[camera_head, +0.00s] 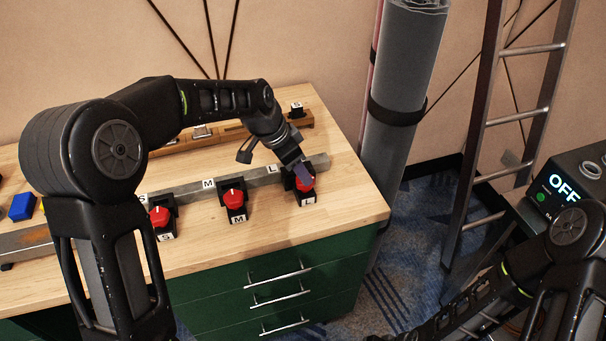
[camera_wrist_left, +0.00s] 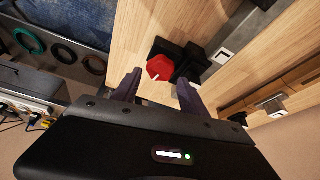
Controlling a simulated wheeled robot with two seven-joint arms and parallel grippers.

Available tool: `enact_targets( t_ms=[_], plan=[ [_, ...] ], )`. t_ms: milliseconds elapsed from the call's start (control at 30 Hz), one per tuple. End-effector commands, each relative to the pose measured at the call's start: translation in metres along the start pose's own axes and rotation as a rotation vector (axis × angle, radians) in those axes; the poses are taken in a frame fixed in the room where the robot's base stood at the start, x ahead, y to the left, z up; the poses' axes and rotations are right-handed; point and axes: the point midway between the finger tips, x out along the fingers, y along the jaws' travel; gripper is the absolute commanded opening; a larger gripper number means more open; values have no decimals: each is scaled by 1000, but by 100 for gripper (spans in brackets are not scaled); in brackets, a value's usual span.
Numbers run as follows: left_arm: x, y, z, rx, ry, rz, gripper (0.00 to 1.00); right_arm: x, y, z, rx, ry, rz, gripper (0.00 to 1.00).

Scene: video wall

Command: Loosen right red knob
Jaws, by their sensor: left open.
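The right red knob (camera_head: 306,184) sits on a black clamp marked L, at the right end of a grey metal bar on the workbench. In the left wrist view the same red knob (camera_wrist_left: 160,67) shows a white line on its face. My left gripper (camera_head: 301,173) is right at this knob, partly covering it. In the wrist view its two fingers (camera_wrist_left: 159,79) stand open, with the knob just beyond and between the tips. Contact with the knob cannot be told. My right arm enters at the lower right; its gripper is not in view.
Two more red knobs, marked M (camera_head: 235,199) and S (camera_head: 159,216), stand to the left along the bar (camera_head: 190,190). A wooden rail (camera_head: 226,132) lies behind. A blue block (camera_head: 22,207) is at far left. A grey roll (camera_head: 405,80) and ladder (camera_head: 483,130) stand right of the bench.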

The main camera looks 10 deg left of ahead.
Motion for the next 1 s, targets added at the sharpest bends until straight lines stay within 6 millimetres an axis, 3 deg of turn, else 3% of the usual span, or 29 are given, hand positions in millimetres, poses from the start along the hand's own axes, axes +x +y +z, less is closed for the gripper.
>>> enact_targets(
  t_ms=[233,600,1000],
  plan=[
    [34,0,0,0,-2,1,51,-5,-2,0,0,0,0,36],
    [40,0,0,-1,1,-1,50,-5,-2,0,0,0,0,36],
    [40,0,0,0,1,-1,17,-5,-2,0,0,0,0,36]
  ],
)
